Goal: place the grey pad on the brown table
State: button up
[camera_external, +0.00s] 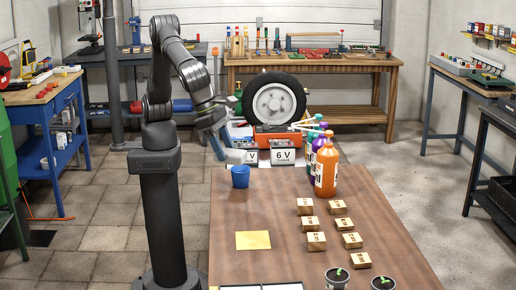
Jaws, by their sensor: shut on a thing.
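My gripper (223,150) is at the far left end of the brown table (271,207), pointing down and to the right. It is shut on a small grey piece, which appears to be the grey pad (236,156). The pad is above or beside the table's far left edge, just behind the blue cup (240,177). It is small in the picture, so I cannot tell its exact tilt or whether it touches anything.
Batteries (283,157), an orange bottle (326,168) and purple and teal bottles fill the table's far end. Several small cardboard boxes (316,241) stand on the right, and two plant pots (337,279) at the near edge. A yellow sheet (253,240) lies left; bare tabletop surrounds it.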

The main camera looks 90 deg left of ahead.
notch_tip(320, 180, down, 13)
send_over(271, 233)
jog(key=s, duration=0.2)
jog(key=f, duration=0.7)
jog(key=shift+w+a+f, duration=0.2)
jog(key=shift+a+f, duration=0.05)
jog(key=shift+a, duration=0.05)
jog(key=shift+f, duration=1.9)
jog(key=shift+f, duration=0.15)
jog(key=o, duration=0.8)
jog(key=shift+o, duration=0.8)
